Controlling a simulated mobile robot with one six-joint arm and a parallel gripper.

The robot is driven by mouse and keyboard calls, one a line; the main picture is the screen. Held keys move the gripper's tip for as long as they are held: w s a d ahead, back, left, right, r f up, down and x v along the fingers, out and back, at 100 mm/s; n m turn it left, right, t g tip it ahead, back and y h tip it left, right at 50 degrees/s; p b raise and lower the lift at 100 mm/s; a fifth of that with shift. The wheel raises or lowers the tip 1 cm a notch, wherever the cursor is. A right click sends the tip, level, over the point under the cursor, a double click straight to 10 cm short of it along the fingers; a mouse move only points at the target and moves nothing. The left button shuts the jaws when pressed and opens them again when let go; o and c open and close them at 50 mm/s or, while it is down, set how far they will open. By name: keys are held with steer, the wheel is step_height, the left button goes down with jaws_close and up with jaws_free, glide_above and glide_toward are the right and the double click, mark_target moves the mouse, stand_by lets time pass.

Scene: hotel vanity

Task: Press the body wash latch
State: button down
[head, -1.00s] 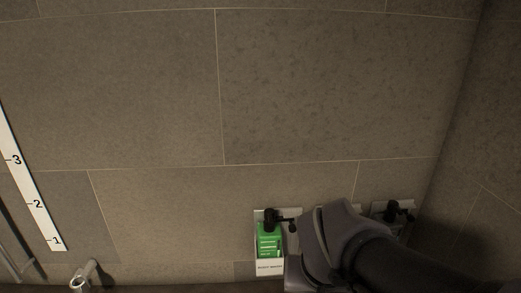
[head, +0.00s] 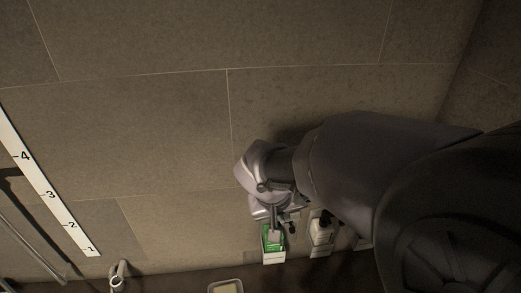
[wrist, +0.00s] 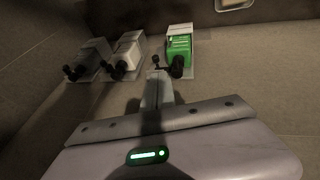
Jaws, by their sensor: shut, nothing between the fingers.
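Three wall dispensers hold a green bottle (wrist: 179,48), a white bottle (wrist: 129,50) and a grey-looking one (wrist: 95,52) in the wrist view. Each has a black latch; the green one's latch (wrist: 177,66) is at its near end. The labels are too small to read, so I cannot tell which is body wash. My gripper (wrist: 160,76) is shut and empty, its tips just left of the green dispenser's latch; contact is unclear. In the head view my gripper (head: 274,236) overlaps the green bottle (head: 268,246) and hides its latch. The white bottle (head: 321,229) is to the right.
A pale dish (head: 226,287) sits below at the bottom edge. A metal fixture (head: 118,276) and a numbered white strip (head: 45,190) are at left. The tiled wall (head: 150,120) above the dispensers is bare. A side wall stands at right.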

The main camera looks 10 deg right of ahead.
steer(key=x, duration=0.9)
steer(key=shift+f, duration=0.3)
steer(key=shift+w+d, duration=0.1)
